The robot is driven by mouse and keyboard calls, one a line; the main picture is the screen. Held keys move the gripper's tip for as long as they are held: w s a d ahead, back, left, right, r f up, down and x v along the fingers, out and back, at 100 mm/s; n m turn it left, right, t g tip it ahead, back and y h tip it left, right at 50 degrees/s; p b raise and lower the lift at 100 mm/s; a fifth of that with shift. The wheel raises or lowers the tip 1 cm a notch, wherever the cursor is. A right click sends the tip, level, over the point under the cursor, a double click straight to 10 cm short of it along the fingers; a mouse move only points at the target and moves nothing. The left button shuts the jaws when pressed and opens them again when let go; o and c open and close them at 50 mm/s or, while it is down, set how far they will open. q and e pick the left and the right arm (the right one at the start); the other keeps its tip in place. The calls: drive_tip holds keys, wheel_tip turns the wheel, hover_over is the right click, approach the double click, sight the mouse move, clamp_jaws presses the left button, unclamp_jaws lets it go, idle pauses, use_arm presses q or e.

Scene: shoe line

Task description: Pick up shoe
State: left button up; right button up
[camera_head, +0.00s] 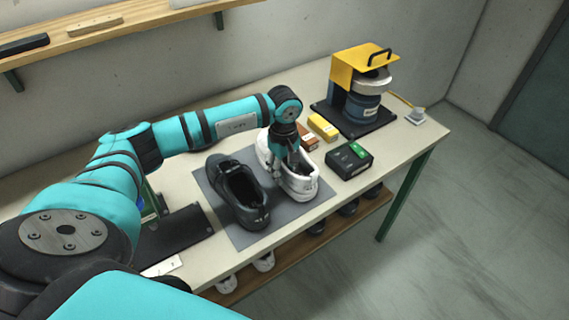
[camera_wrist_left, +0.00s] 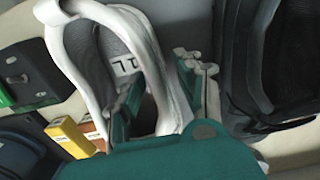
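A white shoe (camera_head: 299,185) lies on the grey mat (camera_head: 288,217) on the table, to the right of a black shoe (camera_head: 239,190). My left gripper (camera_head: 291,162) points down over the white shoe's opening. In the left wrist view, the fingers (camera_wrist_left: 165,98) are apart and straddle the rim of the white shoe (camera_wrist_left: 148,62). One finger is inside the opening and the other is outside, beside the wall. The black shoe (camera_wrist_left: 275,118) shows at the right of that view. My right gripper is not in view.
A black box with a green top (camera_head: 349,160), a yellow box (camera_head: 323,127) and an orange-brown box (camera_head: 308,141) stand close right of the white shoe. A yellow and blue machine (camera_head: 352,75) stands at the back right. More shoes sit on a lower shelf.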

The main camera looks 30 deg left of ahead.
use_arm(q)
drive_tip(key=shift+c, duration=0.4)
clamp_jaws()
